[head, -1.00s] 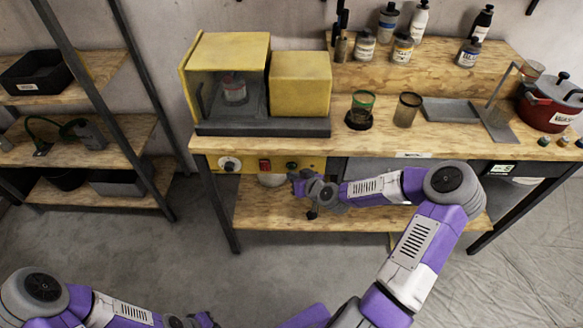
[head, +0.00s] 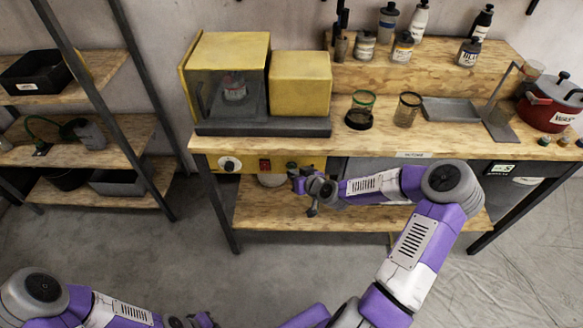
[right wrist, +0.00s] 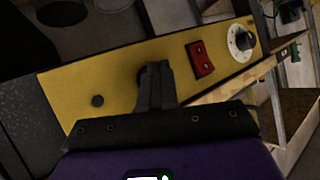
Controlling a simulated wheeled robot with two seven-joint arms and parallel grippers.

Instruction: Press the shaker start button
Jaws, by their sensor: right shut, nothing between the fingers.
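The shaker (head: 229,50) is a yellow cabinet with a dark see-through front and a vessel inside, on the left of the bench. Below the bench top is a yellow control panel (head: 246,174) with a white dial (head: 228,165), a red switch (head: 265,165) and a small dark button (head: 291,166). My right gripper (head: 295,177) is shut and empty at the panel, close to that button. In the right wrist view its fingertips (right wrist: 155,72) overlap the yellow panel, left of the red switch (right wrist: 200,60). Contact cannot be told. My left gripper is not clearly visible.
A yellow box (head: 300,83) adjoins the cabinet. Two cups (head: 407,109), a grey tray (head: 450,111) and a red pot (head: 548,107) stand farther right on the bench. A lower wooden shelf (head: 262,215) lies beneath the panel.

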